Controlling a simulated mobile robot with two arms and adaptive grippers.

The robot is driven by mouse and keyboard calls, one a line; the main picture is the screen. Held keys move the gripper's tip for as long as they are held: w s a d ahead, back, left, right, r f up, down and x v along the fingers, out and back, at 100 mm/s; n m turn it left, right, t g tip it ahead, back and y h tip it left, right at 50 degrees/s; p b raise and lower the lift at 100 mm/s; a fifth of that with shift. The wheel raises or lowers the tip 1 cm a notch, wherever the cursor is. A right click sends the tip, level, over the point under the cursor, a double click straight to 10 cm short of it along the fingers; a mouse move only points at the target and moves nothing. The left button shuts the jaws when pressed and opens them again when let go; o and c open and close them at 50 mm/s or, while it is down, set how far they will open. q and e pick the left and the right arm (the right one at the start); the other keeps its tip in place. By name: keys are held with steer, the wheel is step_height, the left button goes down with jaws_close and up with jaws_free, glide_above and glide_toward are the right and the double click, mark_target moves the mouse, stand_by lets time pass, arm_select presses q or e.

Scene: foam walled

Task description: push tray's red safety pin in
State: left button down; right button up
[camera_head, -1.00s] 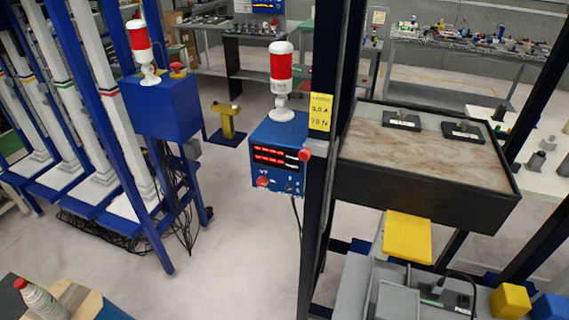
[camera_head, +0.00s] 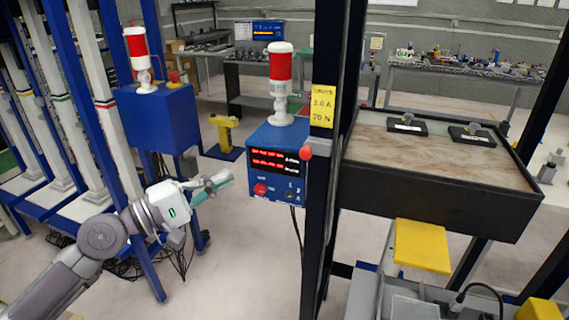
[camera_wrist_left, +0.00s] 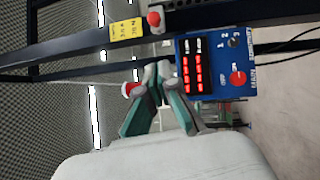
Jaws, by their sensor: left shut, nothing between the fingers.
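The tray (camera_head: 420,196) is a wide, black-walled box with a brown stained floor, on the right behind a black post. The red safety pin (camera_head: 305,152) shows as a small round red knob on the black post, below a yellow label. It also shows in the left wrist view (camera_wrist_left: 153,20), near the top. How far it sticks out is hard to tell. My left gripper (camera_head: 222,182) is shut and empty, left of the blue control box and apart from the knob. In the left wrist view its fingertips (camera_wrist_left: 157,70) meet beside the box. My right gripper is out of view.
The blue control box (camera_head: 262,188) with red displays and a red-white lamp (camera_head: 281,75) stands between my left gripper and the post (camera_head: 325,170). A yellow block (camera_head: 421,245) sits below the tray. Blue frames stand at left.

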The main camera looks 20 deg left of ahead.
arm_select(q)
steer(key=shift+w, duration=0.1)
steer(key=s+d+p+x, duration=0.1)
steer(key=d+p+x, duration=0.1)
steer(key=p+x, duration=0.7)
steer(key=x, duration=0.3)
steer(key=shift+d, duration=0.3)
steer(key=shift+r, duration=0.1)
